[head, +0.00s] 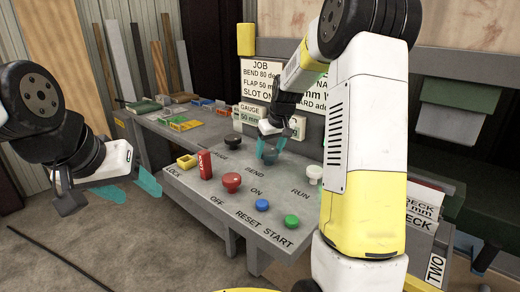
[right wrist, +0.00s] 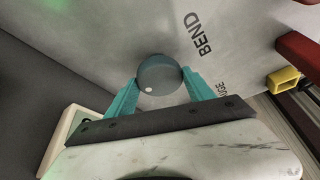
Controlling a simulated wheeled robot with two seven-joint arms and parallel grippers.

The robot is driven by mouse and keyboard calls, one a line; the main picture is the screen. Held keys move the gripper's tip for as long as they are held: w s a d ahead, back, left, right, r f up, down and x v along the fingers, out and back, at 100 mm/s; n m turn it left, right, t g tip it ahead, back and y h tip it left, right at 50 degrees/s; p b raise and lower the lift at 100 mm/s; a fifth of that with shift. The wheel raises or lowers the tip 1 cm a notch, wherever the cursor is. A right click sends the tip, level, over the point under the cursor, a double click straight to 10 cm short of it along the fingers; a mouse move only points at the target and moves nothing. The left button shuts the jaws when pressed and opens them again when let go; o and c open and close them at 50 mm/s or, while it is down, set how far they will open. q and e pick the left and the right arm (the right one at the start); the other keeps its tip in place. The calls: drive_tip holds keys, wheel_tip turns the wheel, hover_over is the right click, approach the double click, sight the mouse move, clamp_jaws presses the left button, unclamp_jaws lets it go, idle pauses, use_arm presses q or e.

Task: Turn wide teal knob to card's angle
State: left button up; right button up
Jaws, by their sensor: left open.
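The wide teal knob (right wrist: 160,75) is round and dark grey-teal, with a white dot on its lower-left face in the right wrist view. It sits by the word BEND on the grey panel; in the head view the knob (head: 268,153) is partly covered by my fingers. The JOB card (head: 268,78) reads "BEND 80 de…", partly hidden by my right arm. My right gripper (right wrist: 162,78) has one teal finger on each side of the knob, apparently touching it; it also shows in the head view (head: 270,148). My left gripper (head: 130,188) is open and empty, left of the panel.
The panel (head: 225,205) also carries a red mushroom button (head: 231,181), a red block (head: 205,164), a yellow part (head: 187,161), a black knob (head: 233,143), a white knob (head: 314,174), and blue (head: 262,205) and green (head: 291,221) buttons. A gauge card stands behind.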

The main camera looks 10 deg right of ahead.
sight(268, 156)
drive_tip(key=shift+c, duration=0.5)
drive_tip(key=shift+a+m+h, duration=0.15)
drive_tip(key=shift+m+h, duration=0.25)
drive_tip(key=shift+m, duration=0.7)
drive_tip(key=shift+m+h, duration=0.7)
drive_tip(key=shift+m, duration=1)
drive_tip(key=o, duration=1.3)
drive_tip(key=shift+o, duration=0.2)
drive_tip(key=v, duration=0.7)
drive_tip(key=shift+s+r, duration=0.25)
drive_tip(key=shift+r, duration=0.1)
